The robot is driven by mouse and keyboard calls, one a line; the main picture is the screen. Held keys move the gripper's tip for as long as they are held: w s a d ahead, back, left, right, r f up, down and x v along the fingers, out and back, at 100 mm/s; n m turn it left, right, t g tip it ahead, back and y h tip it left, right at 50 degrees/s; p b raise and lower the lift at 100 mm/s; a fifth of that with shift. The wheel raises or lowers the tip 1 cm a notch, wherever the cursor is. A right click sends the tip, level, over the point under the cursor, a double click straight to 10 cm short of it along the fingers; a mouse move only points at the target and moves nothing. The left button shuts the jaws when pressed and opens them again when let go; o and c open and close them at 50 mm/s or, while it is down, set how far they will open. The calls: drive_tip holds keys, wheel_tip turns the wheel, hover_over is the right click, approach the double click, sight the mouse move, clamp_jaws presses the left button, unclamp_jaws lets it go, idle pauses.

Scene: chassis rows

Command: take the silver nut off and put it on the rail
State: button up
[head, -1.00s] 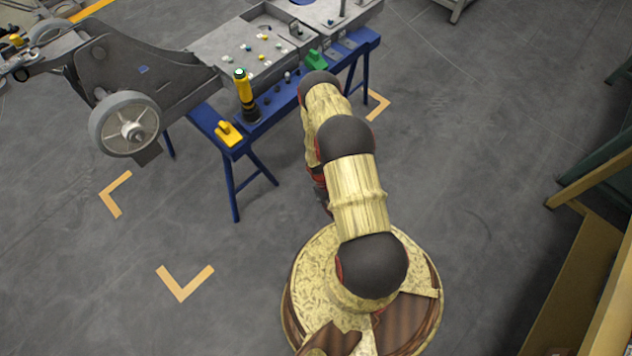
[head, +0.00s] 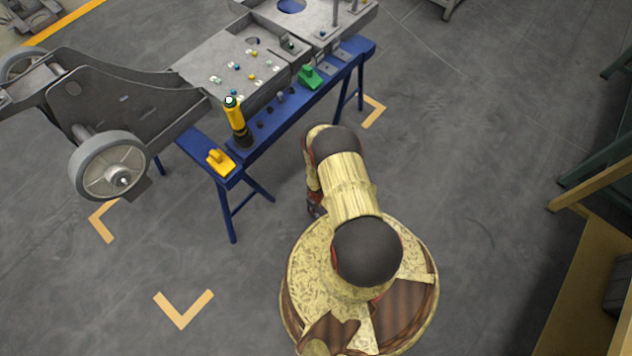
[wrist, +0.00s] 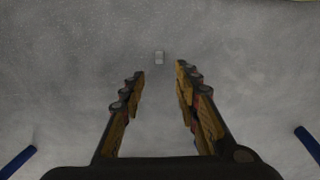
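The blue rail (head: 268,130) runs along the near side of the grey chassis plate (head: 215,60). The plate carries several small coloured pieces, too small to pick out a silver nut.
A yellow-and-black tool (head: 236,122), a yellow block (head: 219,162) and a green block (head: 310,78) are on the rail. A grey wheel (head: 108,166) stands at its left. A wooden bench (head: 585,255) is at the right. The floor between is clear.

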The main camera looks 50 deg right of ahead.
wheel_tip(320, 180, down, 8)
drive_tip(key=b, duration=0.4)
drive_tip(key=shift+r+b, duration=0.2)
drive_tip(key=shift+b, duration=0.2)
drive_tip(key=shift+c, duration=1.4)
clamp_jaws()
